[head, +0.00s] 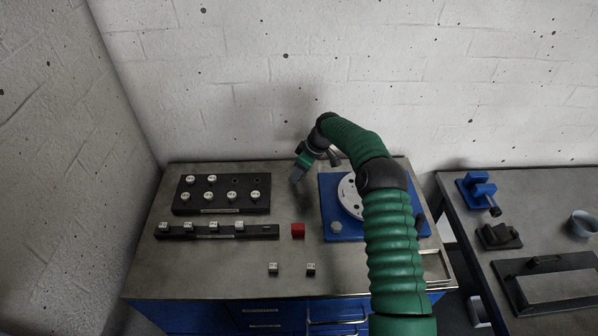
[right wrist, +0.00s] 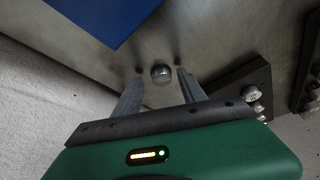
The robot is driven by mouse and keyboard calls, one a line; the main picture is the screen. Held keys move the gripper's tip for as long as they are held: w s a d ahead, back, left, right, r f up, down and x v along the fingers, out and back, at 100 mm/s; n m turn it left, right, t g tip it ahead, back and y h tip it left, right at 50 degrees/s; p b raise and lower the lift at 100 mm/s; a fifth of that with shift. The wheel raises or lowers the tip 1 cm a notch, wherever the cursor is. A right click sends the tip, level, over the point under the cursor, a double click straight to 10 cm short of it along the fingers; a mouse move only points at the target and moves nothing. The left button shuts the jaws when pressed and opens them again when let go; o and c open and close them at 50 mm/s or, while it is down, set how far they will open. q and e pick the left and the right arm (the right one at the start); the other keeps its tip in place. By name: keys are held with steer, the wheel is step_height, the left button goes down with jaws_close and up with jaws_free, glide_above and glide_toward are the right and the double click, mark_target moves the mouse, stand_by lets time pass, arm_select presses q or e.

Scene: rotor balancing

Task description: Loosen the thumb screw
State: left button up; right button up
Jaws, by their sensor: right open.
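A small round silver knob (right wrist: 161,73) shows in the right wrist view, on or just above the grey tabletop; I cannot tell if it is the thumb screw. My right gripper (right wrist: 160,72) is open, with one finger on each side of the knob and a gap on both sides. In the head view my right gripper (head: 296,180) points down at the back of the table, left of the blue base plate (head: 326,190); the knob cannot be made out there. A pale disc (head: 347,192) lies on the plate, partly hidden by my arm. A grey knob (head: 337,227) sits at the plate's front left corner.
A black rack with several labelled weights (head: 222,203) and a black strip with more (head: 214,234) stand left. A side table (head: 540,200) at right holds a blue device (head: 478,190).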

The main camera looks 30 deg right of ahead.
steer(key=b+v, duration=0.1)
steer(key=v, duration=1.5)
steer(key=shift+s+d+r, duration=0.15)
steer(key=shift+d+r, duration=0.05)
steer(key=a+m+h+p, duration=0.45)
steer(key=a+m, duration=0.25)
steer(key=m, duration=0.3)
steer(key=shift+y, duration=0.35)
steer(key=p+x, duration=0.2)
steer(key=x, duration=1.4)
steer(key=shift+d+p, duration=0.1)
steer(key=shift+p, duration=0.3)
steer(key=shift+f, duration=0.35)
steer(key=shift+d, duration=0.1)
steer(key=shift+c, duration=0.2)
